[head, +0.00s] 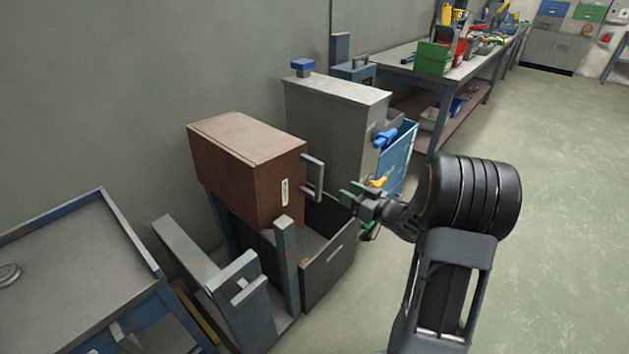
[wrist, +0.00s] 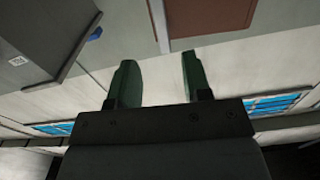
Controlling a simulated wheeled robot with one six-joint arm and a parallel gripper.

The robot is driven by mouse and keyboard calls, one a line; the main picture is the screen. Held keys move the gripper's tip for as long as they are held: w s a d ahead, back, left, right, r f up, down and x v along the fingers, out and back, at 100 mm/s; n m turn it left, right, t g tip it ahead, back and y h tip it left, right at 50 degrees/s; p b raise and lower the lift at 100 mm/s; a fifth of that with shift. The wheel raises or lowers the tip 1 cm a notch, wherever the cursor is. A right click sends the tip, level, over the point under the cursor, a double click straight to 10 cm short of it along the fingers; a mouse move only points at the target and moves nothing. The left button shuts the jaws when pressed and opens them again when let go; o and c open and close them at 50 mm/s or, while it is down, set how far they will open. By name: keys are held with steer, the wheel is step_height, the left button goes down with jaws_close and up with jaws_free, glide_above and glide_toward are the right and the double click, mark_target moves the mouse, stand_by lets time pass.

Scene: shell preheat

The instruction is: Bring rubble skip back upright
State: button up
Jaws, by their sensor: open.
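The likely rubble skip is a brown box (head: 250,160) at centre left in the head view, with a grey handle (head: 315,178) and a small white label on its right face. It appears tipped on its blue-grey frame above a dark open-topped bin (head: 330,262). Brown also shows at the top of the wrist view (wrist: 212,15), likely the same box. My gripper (head: 357,212) is open, with green fingers, right of and a little below the handle. The wrist view shows empty space between its fingers (wrist: 157,62). No contact with the handle shows.
A grey cabinet (head: 335,125) with a blue handle and blue panel (head: 397,160) stands behind. A workbench (head: 425,62) with bins is farther back. A blue-framed tray table (head: 75,265) is at left. The floor at right (head: 570,230) is clear.

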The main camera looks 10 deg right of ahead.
mark_target(322, 178)
steer(key=b+x, duration=0.1)
steer(key=x, duration=1.1)
steer(key=shift+w+a+b, duration=0.25)
steer(key=shift+w+b, duration=0.05)
steer(key=shift+b, duration=0.05)
steer(key=shift+c, duration=0.3)
jaws_close()
